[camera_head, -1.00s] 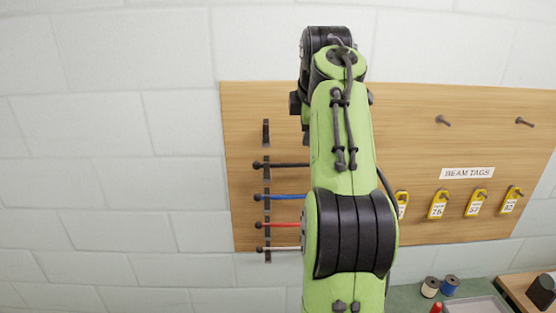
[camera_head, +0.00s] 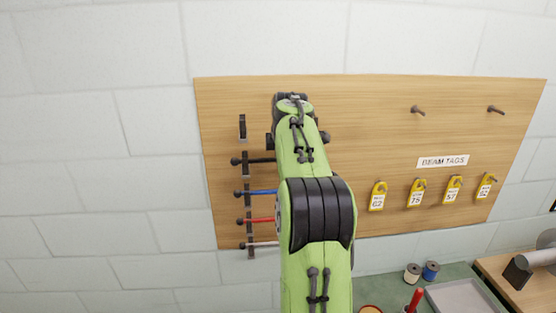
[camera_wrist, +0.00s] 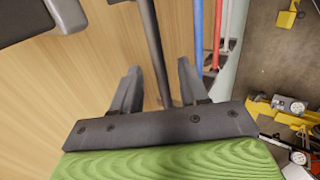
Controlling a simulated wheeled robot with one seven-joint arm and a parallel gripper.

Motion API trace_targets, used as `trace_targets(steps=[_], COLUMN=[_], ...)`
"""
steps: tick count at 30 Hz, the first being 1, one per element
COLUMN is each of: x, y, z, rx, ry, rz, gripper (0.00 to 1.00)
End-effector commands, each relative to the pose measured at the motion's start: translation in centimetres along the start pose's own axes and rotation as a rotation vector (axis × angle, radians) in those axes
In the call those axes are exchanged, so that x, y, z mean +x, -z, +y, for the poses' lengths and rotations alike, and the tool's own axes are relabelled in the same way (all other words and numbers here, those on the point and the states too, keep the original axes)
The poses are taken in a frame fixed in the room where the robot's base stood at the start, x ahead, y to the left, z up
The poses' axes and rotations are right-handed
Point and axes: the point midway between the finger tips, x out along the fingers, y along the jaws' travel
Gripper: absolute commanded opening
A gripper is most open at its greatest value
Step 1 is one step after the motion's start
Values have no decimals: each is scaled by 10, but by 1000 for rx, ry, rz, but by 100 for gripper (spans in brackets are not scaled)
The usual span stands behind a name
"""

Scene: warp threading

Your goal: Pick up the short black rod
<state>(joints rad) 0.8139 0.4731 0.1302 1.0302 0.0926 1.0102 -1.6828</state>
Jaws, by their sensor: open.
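The short black rod (camera_head: 262,160) is the top one of the rods on the left of the wooden board, with a dark ball at its left end. My arm hides its right part in the head view. In the wrist view the black rod (camera_wrist: 154,45) runs down between the two fingers of my gripper (camera_wrist: 158,66). The gripper is open, with a gap to the rod on each side. How deep the rod sits between the fingers is hard to tell. My gripper is hidden behind my arm in the head view.
Below the black rod hang a blue rod (camera_head: 262,192), a red rod (camera_head: 262,220) and a pale rod (camera_head: 264,244). An empty dark bracket (camera_head: 242,127) is above. Yellow tags (camera_head: 416,194) hang at right on the board (camera_head: 370,120). Spools (camera_head: 430,271) and a tray (camera_head: 465,297) are below.

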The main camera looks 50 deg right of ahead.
Motion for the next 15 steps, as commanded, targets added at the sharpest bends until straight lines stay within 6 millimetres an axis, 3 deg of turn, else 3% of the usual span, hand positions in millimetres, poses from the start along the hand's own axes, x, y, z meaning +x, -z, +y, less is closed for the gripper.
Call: trace_targets(steps=[3, 12, 15], x=[-1, -1, -1], y=[0, 0, 0], z=[0, 0, 0], rx=[0, 0, 0], ry=[-1, -1, 0], rz=[0, 0, 0], gripper=[44, 0, 0])
